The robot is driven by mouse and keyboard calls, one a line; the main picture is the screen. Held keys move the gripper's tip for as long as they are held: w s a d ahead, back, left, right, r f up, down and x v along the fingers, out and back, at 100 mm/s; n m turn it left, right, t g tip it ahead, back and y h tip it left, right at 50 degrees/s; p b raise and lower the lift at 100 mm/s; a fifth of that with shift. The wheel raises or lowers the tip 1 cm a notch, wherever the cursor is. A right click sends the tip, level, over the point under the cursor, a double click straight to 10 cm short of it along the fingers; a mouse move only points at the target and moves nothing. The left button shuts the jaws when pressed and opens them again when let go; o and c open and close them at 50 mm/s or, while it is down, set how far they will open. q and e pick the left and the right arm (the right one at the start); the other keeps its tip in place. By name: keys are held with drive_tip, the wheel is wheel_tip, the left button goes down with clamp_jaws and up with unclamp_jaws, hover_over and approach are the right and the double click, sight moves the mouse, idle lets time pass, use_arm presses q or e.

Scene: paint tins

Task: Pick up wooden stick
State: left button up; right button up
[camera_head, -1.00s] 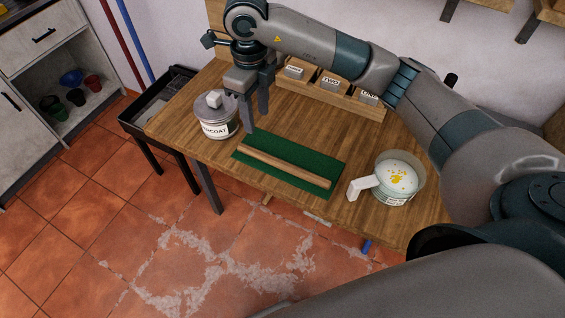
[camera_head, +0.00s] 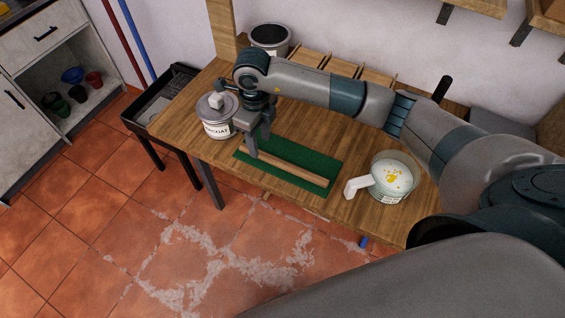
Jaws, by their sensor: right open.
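The wooden stick (camera_head: 297,170) lies lengthwise on a green mat (camera_head: 316,163) on the wooden table. My right gripper (camera_head: 259,150) points down over the stick's left end. Its fingers are open, one at the near side of the stick and one towards the far side. They hide the stick's left end, and I cannot tell whether they touch it. My left gripper is not in view.
A lidded paint tin (camera_head: 217,122) stands just left of my right gripper. An open tin (camera_head: 392,182) with yellow specks and a white handle stands right of the mat. Behind my arm are a dark-topped tin (camera_head: 270,38) and a wooden divided holder (camera_head: 343,66).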

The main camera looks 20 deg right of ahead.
sight(261, 152)
drive_tip(key=shift+f+p, duration=0.55)
drive_tip(key=shift+p, duration=0.15)
wheel_tip(261, 152, down, 3)
drive_tip(key=shift+w+d+p, duration=0.1)
drive_tip(key=shift+p, duration=0.7)
drive_tip(key=shift+f, duration=0.55)
clamp_jaws()
